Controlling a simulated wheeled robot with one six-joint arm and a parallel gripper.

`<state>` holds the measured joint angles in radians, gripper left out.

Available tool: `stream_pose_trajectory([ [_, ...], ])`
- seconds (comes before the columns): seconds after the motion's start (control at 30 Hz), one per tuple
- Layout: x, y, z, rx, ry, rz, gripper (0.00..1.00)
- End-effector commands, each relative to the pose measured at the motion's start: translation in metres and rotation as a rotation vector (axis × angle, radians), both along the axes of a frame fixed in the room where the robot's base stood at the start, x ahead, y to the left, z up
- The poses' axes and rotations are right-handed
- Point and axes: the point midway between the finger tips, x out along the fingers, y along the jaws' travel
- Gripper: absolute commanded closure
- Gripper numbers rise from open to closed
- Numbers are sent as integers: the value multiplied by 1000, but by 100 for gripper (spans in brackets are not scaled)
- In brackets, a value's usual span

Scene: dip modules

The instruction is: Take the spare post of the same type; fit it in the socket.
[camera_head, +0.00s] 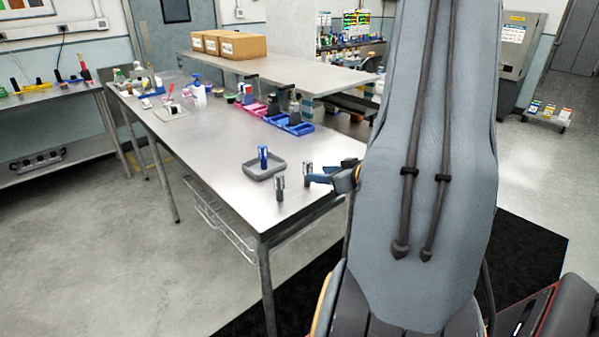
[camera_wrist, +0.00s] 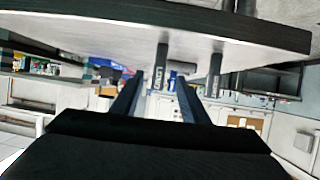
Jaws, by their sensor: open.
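A grey post (camera_head: 307,173) stands on the steel table just off the tips of my gripper (camera_head: 322,178). A second grey post (camera_head: 280,188) stands nearer the table's front edge. A post with a blue body (camera_head: 263,157) stands in a shallow grey tray (camera_head: 252,177). In the upside-down wrist view, my gripper (camera_wrist: 160,82) is open, and one post (camera_wrist: 161,65) shows between its fingers, apart from them. Another post (camera_wrist: 214,72) is to the right, outside the fingers. I cannot make out a socket or which post is the spare.
The steel table (camera_head: 215,150) is clear left of the tray. Blue bins (camera_head: 290,124) and pink bins (camera_head: 252,108) with dark tools stand farther back. Bottles (camera_head: 199,95) stand at the far end. Cardboard boxes (camera_head: 235,45) sit on another bench.

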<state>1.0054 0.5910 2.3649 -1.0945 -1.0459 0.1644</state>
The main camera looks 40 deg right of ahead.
Motion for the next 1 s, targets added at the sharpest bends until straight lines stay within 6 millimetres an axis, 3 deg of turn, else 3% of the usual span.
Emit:
stream_pose_trajectory([
  [0.13, -2, -2, 1, 17, -38, 15, 59],
  [0.73, 60, 6, -23, 18, -39, 28, 59],
  [1.0, 69, 5, -28, 17, -39, 24, 59],
])
